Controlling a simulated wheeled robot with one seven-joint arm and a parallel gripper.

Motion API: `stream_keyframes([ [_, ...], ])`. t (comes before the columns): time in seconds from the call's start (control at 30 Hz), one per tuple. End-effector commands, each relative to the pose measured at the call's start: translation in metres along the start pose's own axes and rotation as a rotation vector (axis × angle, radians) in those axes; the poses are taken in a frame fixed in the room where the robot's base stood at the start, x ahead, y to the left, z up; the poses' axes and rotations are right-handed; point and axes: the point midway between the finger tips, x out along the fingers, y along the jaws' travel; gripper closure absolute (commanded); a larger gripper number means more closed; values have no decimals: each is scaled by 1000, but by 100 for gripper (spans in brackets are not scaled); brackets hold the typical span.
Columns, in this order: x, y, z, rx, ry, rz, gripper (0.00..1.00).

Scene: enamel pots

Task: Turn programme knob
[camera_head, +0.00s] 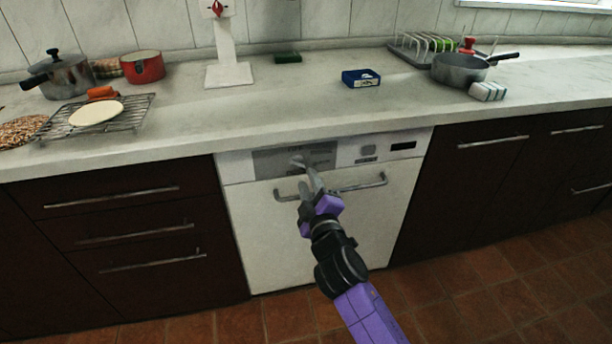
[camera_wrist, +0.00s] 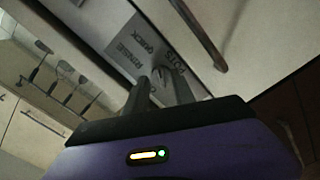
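The white dishwasher (camera_head: 370,215) is set under the counter, with a grey programme panel (camera_head: 265,163) on its upper front. The programme knob (camera_head: 296,161) is a small grey shape on that panel, just past my fingertips. In the wrist view the panel (camera_wrist: 140,42) shows the words RINSE, QUICK and POTS. My gripper (camera_head: 309,176) reaches up to the panel from the front. In the wrist view my gripper (camera_wrist: 157,84) has its two fingers apart, pointing at the panel beside the lettering. The fingers partly cover the knob, and I cannot tell whether they touch it.
The dishwasher's bar handle (camera_head: 362,184) runs just below the panel, behind my gripper. Dark drawers (camera_head: 110,215) stand to the left and dark cupboards (camera_head: 490,190) to the right. Pots, a rack and a blue box (camera_head: 361,78) stand on the counter (camera_head: 300,105) above.

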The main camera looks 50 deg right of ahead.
Motion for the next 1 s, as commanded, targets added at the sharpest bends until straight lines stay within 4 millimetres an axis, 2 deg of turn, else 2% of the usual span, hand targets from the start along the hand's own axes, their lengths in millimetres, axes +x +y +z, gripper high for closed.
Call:
stream_keyframes([
  [0.1,-19,-1,1,-1,-1,-2,69],
  [0.3,-36,0,0,0,0,-1,69],
  [1.0,-37,0,-4,19,16,1,69],
])
